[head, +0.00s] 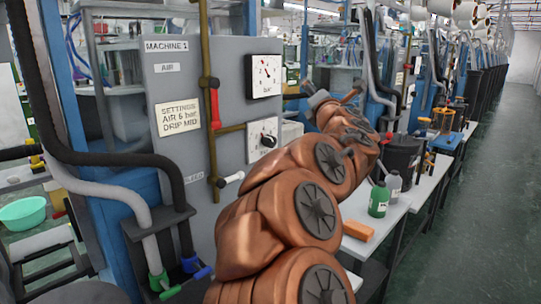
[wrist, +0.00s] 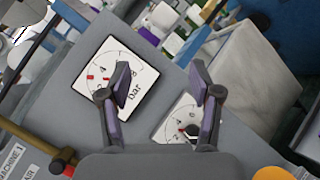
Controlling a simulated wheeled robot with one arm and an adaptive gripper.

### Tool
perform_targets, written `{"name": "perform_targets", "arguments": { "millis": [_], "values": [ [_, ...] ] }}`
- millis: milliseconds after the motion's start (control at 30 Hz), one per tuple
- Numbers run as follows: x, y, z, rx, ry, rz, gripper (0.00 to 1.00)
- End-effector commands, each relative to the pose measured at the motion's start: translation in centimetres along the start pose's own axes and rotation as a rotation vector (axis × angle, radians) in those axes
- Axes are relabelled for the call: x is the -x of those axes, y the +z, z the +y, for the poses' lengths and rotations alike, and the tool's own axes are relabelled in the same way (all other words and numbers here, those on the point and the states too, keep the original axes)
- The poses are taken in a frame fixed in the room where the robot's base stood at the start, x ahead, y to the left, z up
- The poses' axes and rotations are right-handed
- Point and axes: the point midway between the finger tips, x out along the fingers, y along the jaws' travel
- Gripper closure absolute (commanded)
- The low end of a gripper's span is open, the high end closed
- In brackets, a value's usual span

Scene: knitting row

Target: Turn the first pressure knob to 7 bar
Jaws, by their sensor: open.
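A grey panel (head: 170,75) marked "MACHINE 1" carries a white square pressure gauge (head: 270,62) with a bar scale and a red needle. Below it is a white dial plate with a black pressure knob (head: 265,140); its exact setting is too small to read. In the wrist view the gauge (wrist: 116,88) is at left and the knob (wrist: 192,131) at lower right, partly behind a finger. My gripper (wrist: 160,78) is open and empty in front of the panel. In the head view my gripper (head: 292,96) is small, right of the panel, apart from the knob.
A brass pipe with a red valve handle (head: 214,108) runs left of the gauge, and a white-handled bleed valve (head: 232,179) sits lower. Green bottle (head: 378,199) stands on the bench; the aisle floor (head: 475,215) is clear.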

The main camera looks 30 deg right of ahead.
Motion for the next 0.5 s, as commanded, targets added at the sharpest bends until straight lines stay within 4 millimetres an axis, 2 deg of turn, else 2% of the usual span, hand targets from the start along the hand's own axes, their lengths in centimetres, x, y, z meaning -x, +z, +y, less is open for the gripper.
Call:
{"name": "perform_targets", "arguments": {
  "millis": [33,167,300,500],
  "values": [
    [-0.2,-1.4,-1.5,0.082,0.034,0.046,0.36],
    [-0.7,-5.5,-3.2,0.277,0.147,0.194,0.36],
    [0.1,-9.7,-5.9,0.421,0.257,0.341,0.36],
    [1.6,-13.3,-8.2,0.518,0.365,0.472,0.36]
  ]
}}
